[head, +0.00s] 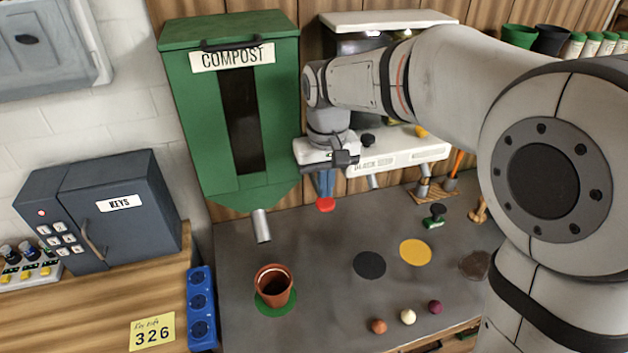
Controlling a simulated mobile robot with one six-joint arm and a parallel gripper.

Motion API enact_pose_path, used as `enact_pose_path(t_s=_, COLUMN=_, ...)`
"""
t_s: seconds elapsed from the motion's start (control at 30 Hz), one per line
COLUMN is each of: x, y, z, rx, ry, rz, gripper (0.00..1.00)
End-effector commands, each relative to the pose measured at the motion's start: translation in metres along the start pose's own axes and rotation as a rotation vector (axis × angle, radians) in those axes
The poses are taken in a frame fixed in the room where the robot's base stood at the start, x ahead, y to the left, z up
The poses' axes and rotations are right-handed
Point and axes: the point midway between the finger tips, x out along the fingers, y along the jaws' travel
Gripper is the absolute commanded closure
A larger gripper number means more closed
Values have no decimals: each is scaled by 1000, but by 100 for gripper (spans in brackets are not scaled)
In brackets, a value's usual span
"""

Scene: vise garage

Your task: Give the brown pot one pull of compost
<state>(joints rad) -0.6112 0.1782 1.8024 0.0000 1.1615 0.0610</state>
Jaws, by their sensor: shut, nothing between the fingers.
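The brown pot (274,287) stands upright on a green disc (262,308) on the grey bench, and its inside looks dark. The green compost dispenser (186,110), labelled COMPOST, is on the wall behind, with a dark window and a metal spout (262,226). The spout ends above and slightly left of the pot. My gripper (326,190) points down to the right of the dispenser, shut and empty. A red knob (325,204) shows just below its blue fingers; I cannot tell whether they touch.
A white machine (420,152) stands behind my arm. Black (370,265) and yellow (415,252) discs, several small balls (408,317) and a green-based stamp-like object (434,218) lie on the bench. A grey key box (120,205) and blue strip (201,305) are at left.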

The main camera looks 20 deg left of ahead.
Motion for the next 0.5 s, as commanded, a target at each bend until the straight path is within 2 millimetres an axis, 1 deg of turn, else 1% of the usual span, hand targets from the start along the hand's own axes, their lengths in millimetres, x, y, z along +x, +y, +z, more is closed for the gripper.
enact_pose_path(t_s=0.03, x=-7, y=0, z=0, rx=0, ry=1, rz=0, gripper=100)
enact_pose_path(t_s=0.1, x=-15, y=0, z=0, rx=0, ry=1, rz=0, gripper=100)
enact_pose_path(t_s=0.5, x=-54, y=0, z=0, rx=0, ry=1, rz=0, gripper=100)
